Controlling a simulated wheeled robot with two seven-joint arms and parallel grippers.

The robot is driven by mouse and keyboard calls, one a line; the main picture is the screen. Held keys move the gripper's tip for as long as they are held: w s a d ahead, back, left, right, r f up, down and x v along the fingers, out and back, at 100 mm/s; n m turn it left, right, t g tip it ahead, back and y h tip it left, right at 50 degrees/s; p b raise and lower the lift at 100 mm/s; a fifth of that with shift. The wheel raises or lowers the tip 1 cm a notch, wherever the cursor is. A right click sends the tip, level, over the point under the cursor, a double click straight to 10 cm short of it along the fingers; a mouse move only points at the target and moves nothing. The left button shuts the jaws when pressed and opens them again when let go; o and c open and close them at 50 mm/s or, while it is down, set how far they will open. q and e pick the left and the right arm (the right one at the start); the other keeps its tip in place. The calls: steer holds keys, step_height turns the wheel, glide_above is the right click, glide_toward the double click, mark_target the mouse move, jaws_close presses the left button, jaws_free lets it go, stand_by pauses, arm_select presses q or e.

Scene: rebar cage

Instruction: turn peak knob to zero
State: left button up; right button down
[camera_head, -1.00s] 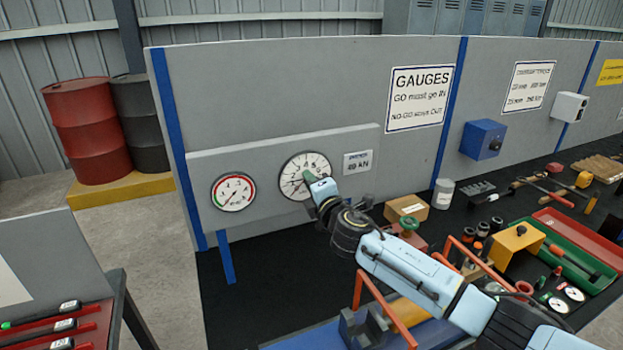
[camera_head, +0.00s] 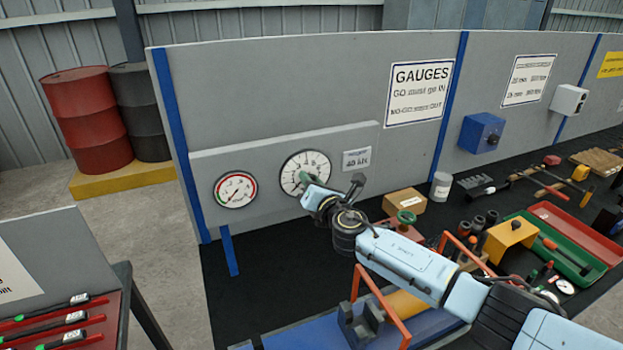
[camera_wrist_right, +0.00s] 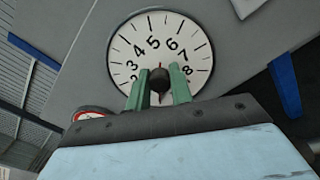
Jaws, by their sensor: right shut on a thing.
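The large white gauge (camera_head: 318,162) with a black number scale is on the grey panel. It also fills the top of the right wrist view (camera_wrist_right: 128,52). A dark peak knob (camera_wrist_right: 160,80) sits at the dial's centre. My right gripper (camera_wrist_right: 160,90) has its green fingers on either side of this knob and is shut on it. In the head view the right gripper (camera_head: 305,182) reaches the dial from the lower right and covers part of its face. The pointer's reading is hidden or too small to tell. My left gripper is not in view.
A smaller red-rimmed gauge (camera_head: 235,189) is to the left on the same panel. A label plate (camera_head: 356,159) is to the right. Below, the dark bench holds a cardboard box (camera_head: 404,202), a white canister (camera_head: 441,186) and a blue fixture with orange handles (camera_head: 365,325).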

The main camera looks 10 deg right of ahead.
steer(key=shift+n, duration=0.3)
steer(key=c, duration=1.2)
jaws_free()
steer(key=shift+c, duration=0.2)
steer(key=shift+s, duration=0.15)
steer(key=s+d, duration=0.2)
steer(key=s, duration=1.1)
steer(key=shift+d+p, duration=0.25)
steer(key=shift+p, duration=0.05)
steer(key=shift+f, duration=0.1)
